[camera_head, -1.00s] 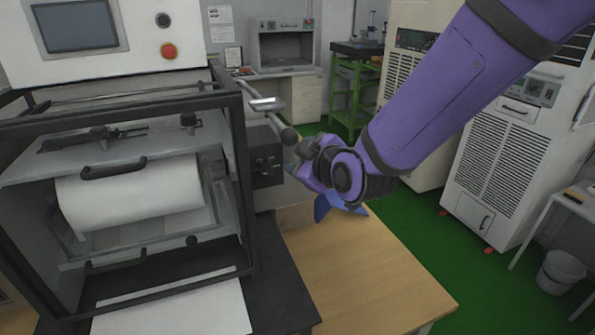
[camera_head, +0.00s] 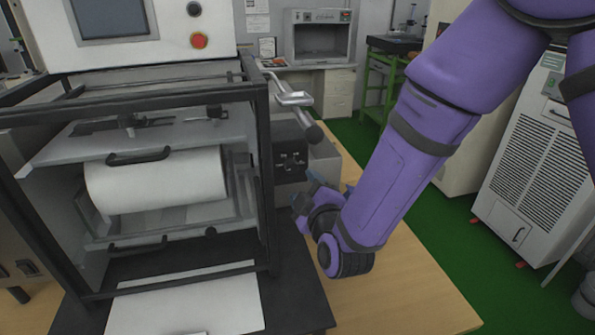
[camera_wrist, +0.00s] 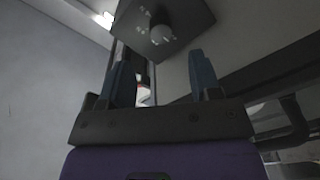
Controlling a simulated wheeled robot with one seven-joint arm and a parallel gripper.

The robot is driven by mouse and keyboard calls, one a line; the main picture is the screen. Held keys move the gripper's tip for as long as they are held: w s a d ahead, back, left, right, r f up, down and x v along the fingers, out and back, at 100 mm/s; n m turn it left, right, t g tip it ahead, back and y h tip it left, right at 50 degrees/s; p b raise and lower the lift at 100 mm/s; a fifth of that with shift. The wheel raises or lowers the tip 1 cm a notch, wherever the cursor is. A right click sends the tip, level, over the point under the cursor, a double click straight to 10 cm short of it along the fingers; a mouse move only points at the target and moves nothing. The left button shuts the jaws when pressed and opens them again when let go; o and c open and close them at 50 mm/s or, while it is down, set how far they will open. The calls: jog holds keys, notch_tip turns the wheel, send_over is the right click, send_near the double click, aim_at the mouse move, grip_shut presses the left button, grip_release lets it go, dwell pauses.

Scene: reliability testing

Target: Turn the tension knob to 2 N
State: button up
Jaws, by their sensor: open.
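The tension knob (camera_wrist: 161,35) is a small round dark grey knob on a dark control plate (camera_wrist: 190,18) with small pale marks around it. My gripper (camera_wrist: 163,68) is open and empty in the wrist view. The knob shows beyond the gap between its two blue fingers, apart from them. In the head view, my gripper (camera_head: 307,194) is just below and right of the box, partly hidden by my wrist.
The black-framed machine with a white roll (camera_head: 158,181) fills the left. A grey lever (camera_head: 296,100) sticks out above the control box. The wooden table (camera_head: 400,285) is clear on the right. A green stand (camera_head: 388,78) and white cabinets are farther back.

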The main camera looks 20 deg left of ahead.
aim_at(294, 169)
jog(key=x, duration=0.7)
jog(key=shift+w+a, duration=0.1)
jog(key=shift+a, duration=0.05)
jog(key=c, duration=0.9)
